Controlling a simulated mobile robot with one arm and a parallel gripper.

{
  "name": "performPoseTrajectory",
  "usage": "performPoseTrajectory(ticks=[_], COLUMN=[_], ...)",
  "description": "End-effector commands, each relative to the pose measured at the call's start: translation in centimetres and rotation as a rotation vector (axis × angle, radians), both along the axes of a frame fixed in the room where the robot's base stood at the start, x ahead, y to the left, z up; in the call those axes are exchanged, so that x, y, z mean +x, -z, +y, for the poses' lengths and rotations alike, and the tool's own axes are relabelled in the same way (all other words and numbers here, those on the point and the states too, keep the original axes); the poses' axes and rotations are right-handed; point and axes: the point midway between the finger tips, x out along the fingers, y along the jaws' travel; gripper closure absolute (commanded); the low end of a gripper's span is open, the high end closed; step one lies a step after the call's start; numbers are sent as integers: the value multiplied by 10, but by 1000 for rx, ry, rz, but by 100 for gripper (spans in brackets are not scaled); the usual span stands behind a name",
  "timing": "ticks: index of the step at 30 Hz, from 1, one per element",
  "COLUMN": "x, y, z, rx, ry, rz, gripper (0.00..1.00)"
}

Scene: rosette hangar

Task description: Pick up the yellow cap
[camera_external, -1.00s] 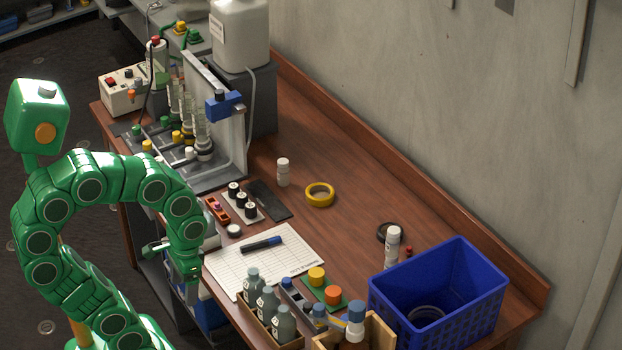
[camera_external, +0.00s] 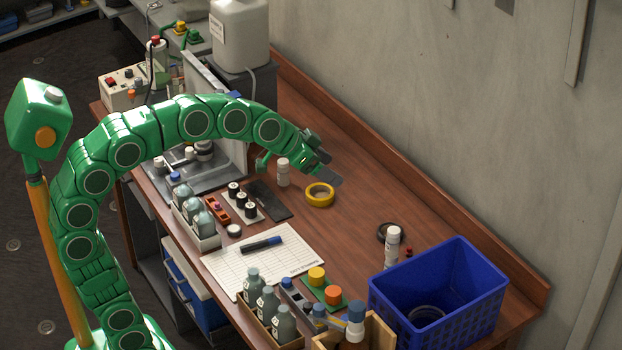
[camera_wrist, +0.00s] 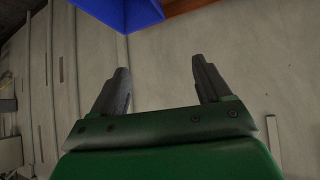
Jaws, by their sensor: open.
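A yellow cap (camera_external: 316,275) sits beside an orange cap (camera_external: 333,295) on a small green mat (camera_external: 317,290) near the front of the wooden bench. My gripper (camera_external: 325,166) is above the bench by the white bottle and the yellow tape ring, behind and well apart from the yellow cap. In the wrist view my gripper's two dark fingers (camera_wrist: 160,72) are spread with nothing between them. The yellow cap is not in the wrist view, which shows the wall and a corner of the blue basket (camera_wrist: 122,12).
The white bottle (camera_external: 283,173) and yellow tape ring (camera_external: 319,201) stand close to my gripper. Grey bottles (camera_external: 268,303), a wooden box (camera_external: 377,334) and the blue basket (camera_external: 480,290) surround the mat. My arm hides part of the glassware.

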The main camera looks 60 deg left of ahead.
Motion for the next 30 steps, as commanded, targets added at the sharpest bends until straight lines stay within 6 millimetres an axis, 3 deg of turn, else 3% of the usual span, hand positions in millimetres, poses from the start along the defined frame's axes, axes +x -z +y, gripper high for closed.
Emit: performPoseTrajectory(ticks=[3,6,10,14,19,23,30], x=[30,52,76,96,123,140,150], y=[-42,-72,-92,-92,-61,-15,122], z=[-7,-10,-7,5,31,62,130], rx=[-6,-17,-47,-99,-202,-320,-631], ry=[18,23,14,-19,-95,-188,-450], rz=[-115,-197,-255,-265,-208,-115,177], gripper=[23,23,23,23,23,23,23])
